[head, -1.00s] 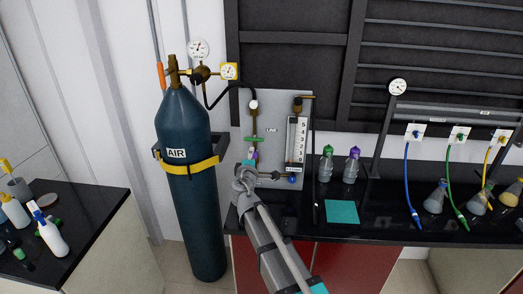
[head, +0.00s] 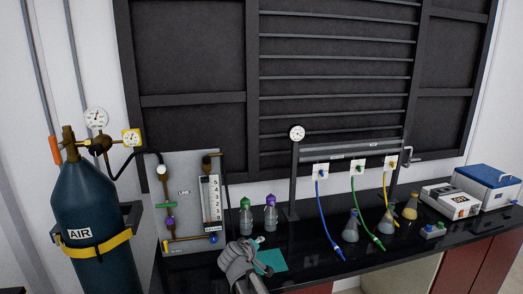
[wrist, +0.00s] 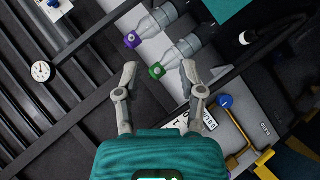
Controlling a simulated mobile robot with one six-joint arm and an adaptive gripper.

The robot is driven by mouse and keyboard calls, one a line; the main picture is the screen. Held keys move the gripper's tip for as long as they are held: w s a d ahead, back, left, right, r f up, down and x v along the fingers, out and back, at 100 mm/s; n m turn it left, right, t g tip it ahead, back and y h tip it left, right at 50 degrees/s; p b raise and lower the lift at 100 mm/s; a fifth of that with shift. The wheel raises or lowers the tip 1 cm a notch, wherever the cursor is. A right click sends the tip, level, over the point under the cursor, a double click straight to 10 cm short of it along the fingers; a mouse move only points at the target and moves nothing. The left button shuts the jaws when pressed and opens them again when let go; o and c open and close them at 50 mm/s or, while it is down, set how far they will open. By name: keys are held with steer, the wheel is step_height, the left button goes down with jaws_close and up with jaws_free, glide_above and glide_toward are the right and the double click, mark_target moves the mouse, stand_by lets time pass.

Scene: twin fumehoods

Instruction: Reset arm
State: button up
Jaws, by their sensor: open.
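My gripper hides part of the bench edge in the head view.
The blue AIR cylinder (head: 85,205) stands at left beside the grey valve panel (head: 183,190). Blue (head: 324,215), green (head: 364,210) and yellow (head: 387,195) hoses hang near several flasks. A blue-lidded box (head: 488,183) is at far right.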

steer(key=s+d+f+m+g, duration=0.3)
steer(key=s+d, duration=0.2)
steer(key=d, duration=0.2)
steer(key=s+d+f+m+g, duration=0.2)
steer(key=s+d+f+g, duration=0.15)
steer(key=d, duration=0.35)
steer(key=s+d+f+m+g+y, duration=0.1)
steer(key=s+d+g+y, duration=0.1)
steer(key=s, duration=0.4)
steer(key=s+d+f+m+g+y, duration=0.2)
steer(key=s+g, duration=0.1)
steer(key=s, duration=0.3)
steer(key=shift+d+m+y, duration=0.3)
steer(key=shift+d, duration=0.05)
steer(key=shift+a+f, duration=0.1)
steer(key=shift+a, duration=0.05)
